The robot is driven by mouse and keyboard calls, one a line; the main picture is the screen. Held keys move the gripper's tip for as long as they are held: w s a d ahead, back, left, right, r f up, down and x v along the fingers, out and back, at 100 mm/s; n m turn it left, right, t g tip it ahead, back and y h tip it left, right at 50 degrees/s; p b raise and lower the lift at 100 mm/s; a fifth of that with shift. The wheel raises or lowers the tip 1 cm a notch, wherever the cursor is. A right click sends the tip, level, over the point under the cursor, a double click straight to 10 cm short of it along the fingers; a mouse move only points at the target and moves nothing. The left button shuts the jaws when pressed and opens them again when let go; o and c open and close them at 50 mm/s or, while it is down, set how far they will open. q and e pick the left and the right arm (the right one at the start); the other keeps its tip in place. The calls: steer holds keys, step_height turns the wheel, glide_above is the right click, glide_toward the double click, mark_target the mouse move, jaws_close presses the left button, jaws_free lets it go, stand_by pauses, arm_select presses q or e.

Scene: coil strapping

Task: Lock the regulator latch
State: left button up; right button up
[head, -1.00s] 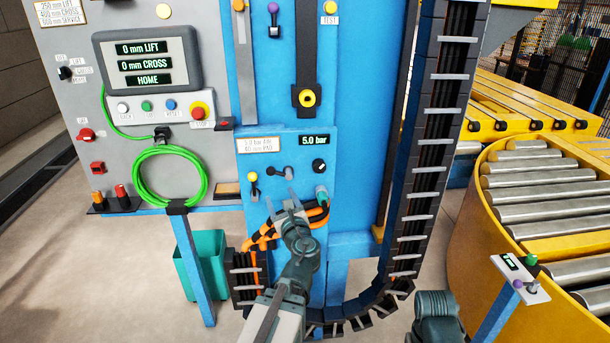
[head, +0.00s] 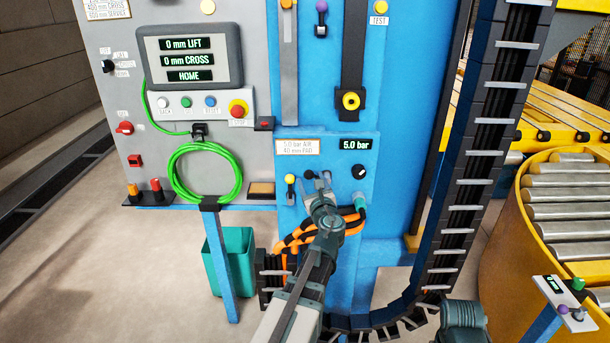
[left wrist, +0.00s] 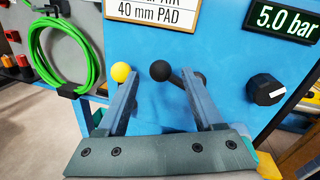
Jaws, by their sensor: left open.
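The regulator latch looks to be the black ball-ended lever (head: 309,174) on the blue panel, below the pressure label and left of the black knob. In the left wrist view its black ball (left wrist: 160,70) sits between the fingertips, and its rod runs right behind the right finger. My left gripper (head: 318,182) is open at the lever; in the left wrist view its fingers (left wrist: 163,82) stand either side of the ball. I cannot tell whether a finger touches the rod. In the head view the fingers partly hide the lever. My right gripper is not in view.
A yellow ball knob (left wrist: 121,71) stands just left of the left finger. The black regulator knob (left wrist: 267,90) and the 5.0 bar display (left wrist: 285,20) are to the right. Orange hoses (head: 290,243) hang below. A green cable coil (head: 205,175) hangs at the left.

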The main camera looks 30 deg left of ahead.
arm_select(q)
steer(key=x, duration=0.2)
steer(key=shift+w+a, duration=0.25)
steer(key=shift+w, duration=0.05)
steer(key=shift+d, duration=0.1)
steer(key=c, duration=1)
steer(key=shift+s, duration=0.1)
jaws_close()
steer(key=shift+s, duration=0.1)
